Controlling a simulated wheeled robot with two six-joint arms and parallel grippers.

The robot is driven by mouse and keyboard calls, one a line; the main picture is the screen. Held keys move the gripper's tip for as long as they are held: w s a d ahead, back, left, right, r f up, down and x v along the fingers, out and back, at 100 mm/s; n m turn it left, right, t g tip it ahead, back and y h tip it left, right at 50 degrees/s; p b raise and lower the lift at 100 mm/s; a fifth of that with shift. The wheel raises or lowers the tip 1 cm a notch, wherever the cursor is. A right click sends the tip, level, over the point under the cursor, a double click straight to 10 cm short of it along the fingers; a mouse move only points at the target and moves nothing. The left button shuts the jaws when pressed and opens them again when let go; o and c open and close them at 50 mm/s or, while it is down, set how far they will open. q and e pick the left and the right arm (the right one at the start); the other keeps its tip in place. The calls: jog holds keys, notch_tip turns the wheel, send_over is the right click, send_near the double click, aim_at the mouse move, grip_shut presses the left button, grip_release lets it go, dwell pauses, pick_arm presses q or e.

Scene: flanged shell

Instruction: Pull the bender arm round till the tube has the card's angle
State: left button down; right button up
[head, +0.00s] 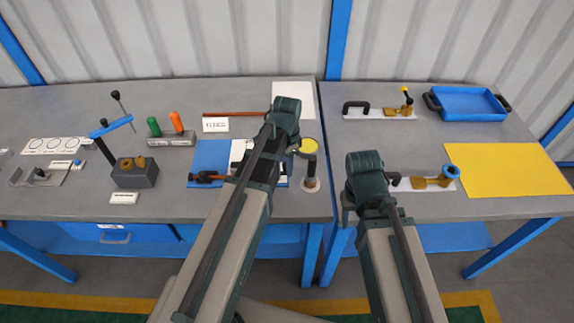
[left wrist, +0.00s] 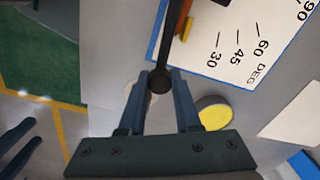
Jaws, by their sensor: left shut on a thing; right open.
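My left gripper (left wrist: 160,82) is shut on the dark round knob (left wrist: 160,76) at the end of the black bender arm (left wrist: 176,35). The bender sits on a blue board (head: 210,158) with a white angle scale (left wrist: 235,45) marked 30, 45, 60 and 90 DEG. An orange-brown piece (left wrist: 186,26), possibly the tube, shows beside the arm; its bend cannot be read. My left forearm hides much of the board in the head view. A white card (head: 215,125) stands behind the board, its print too small to read. My right gripper (left wrist: 20,140) is open and empty, off the table's front.
A post with a yellow top (head: 308,146) stands close to the right of the board. A brown rod (head: 222,114) lies behind it. A block with green and orange handles (head: 172,138) stands left. A blue tray (head: 468,103) and yellow mat (head: 505,172) are on the right table.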

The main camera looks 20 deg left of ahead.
pick_arm(q)
jog(key=shift+w, duration=0.1)
dwell(0.4)
jog(key=shift+w+n, duration=0.3)
jog(key=shift+w, duration=0.15)
jog(key=w+n, duration=0.1)
jog(key=w, duration=0.1)
jog(key=w+a+n, duration=0.1)
jog(key=w, duration=0.1)
jog(key=w+n, duration=0.1)
jog(key=shift+w+a+n, duration=0.3)
jog(key=shift+w+a, duration=0.1)
jog(key=w+a+n, duration=0.1)
jog(key=w+n, duration=0.1)
jog(key=w+a+n, duration=0.1)
jog(key=w+a, duration=0.1)
jog(key=shift+w+a+n, duration=0.1)
jog(key=shift+w+n, duration=0.05)
jog(key=shift+n, duration=0.25)
jog(key=shift+w+a+n, duration=0.8)
jog(key=shift+a, duration=0.15)
jog(key=c, duration=0.6)
grip_release()
